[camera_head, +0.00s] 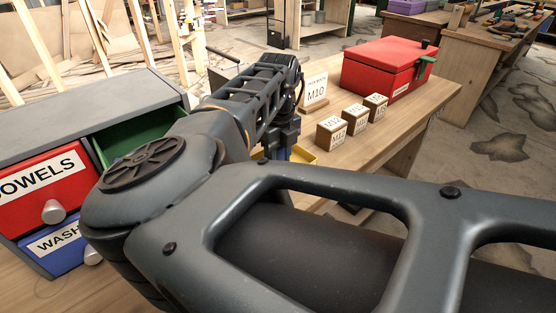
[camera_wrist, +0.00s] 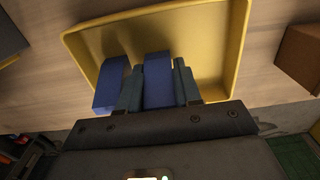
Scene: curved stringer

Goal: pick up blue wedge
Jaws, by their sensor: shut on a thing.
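A blue wedge (camera_wrist: 158,82) sits between the two fingers of my gripper (camera_wrist: 158,66) in the wrist view, and the fingers are shut on it. A second blue wedge (camera_wrist: 109,86) is just left of the left finger, outside the grip. Both show over the yellow tray (camera_wrist: 210,22); I cannot tell whether the held wedge touches the tray floor. In the head view my arm hides most of the gripper and the yellow tray (camera_head: 304,156) beside it.
Small labelled wooden blocks (camera_head: 354,116), an M10 sign (camera_head: 316,91) and a red toolbox (camera_head: 383,67) stand on the bench beyond the tray. A grey cabinet (camera_head: 60,112) with an open green drawer (camera_head: 140,138) is at left. A wooden block (camera_wrist: 300,57) is right of the tray.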

